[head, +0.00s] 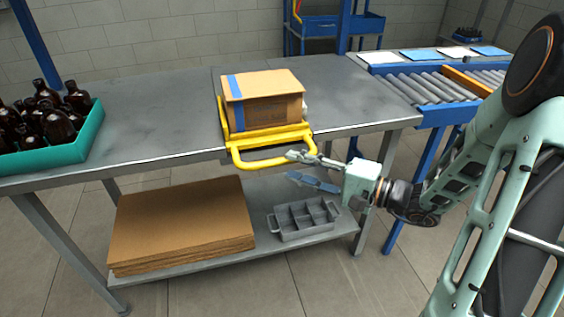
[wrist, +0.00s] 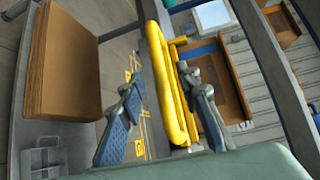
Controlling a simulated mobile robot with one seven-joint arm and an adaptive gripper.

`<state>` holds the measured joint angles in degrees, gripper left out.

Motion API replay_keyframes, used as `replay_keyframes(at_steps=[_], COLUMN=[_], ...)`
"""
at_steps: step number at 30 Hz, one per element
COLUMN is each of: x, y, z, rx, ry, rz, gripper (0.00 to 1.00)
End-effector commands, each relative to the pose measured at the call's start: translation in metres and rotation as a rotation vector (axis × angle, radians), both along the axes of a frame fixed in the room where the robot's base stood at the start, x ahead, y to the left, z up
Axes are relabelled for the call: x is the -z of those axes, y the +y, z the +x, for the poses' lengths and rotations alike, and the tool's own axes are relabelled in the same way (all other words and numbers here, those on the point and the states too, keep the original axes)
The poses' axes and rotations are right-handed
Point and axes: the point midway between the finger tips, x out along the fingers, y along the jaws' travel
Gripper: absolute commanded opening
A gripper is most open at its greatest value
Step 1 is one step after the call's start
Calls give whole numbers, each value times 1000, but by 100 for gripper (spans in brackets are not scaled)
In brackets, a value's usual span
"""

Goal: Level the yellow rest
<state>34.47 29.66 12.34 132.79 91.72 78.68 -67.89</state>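The yellow rest (head: 262,134) sits at the front edge of the steel table and carries a cardboard box (head: 262,99) with blue tape. The box and rest look tilted; the exact angle is hard to tell. The rest's looped yellow bar (head: 250,163) sticks out past the table edge. My gripper (head: 291,167) is at the bar's right end, its fingers spread. In the wrist view, the bar (wrist: 170,90) runs between the two fingers of my gripper (wrist: 160,80), with a gap on the left finger's side. The right finger is close to the bar; contact is unclear.
A teal crate (head: 85,143) of amber bottles stands at the table's left. Flat cardboard (head: 180,222) and a grey divided tray (head: 303,219) lie on the lower shelf. A roller conveyor (head: 430,88) adjoins at right. The tabletop between crate and rest is clear.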

Motion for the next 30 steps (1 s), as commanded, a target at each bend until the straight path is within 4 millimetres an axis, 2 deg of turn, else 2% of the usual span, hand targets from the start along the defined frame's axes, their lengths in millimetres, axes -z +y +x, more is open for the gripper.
replay_keyframes(at_steps=[3,10,15,30], x=[-2,-4,-5,-3], y=[-24,-52,-57,-56], z=[-12,-28,-32,-30], rx=[5,2,-1,-7], ry=[-1,-1,-1,15], rz=[-2,-1,0,-12], gripper=[31,31,31,31])
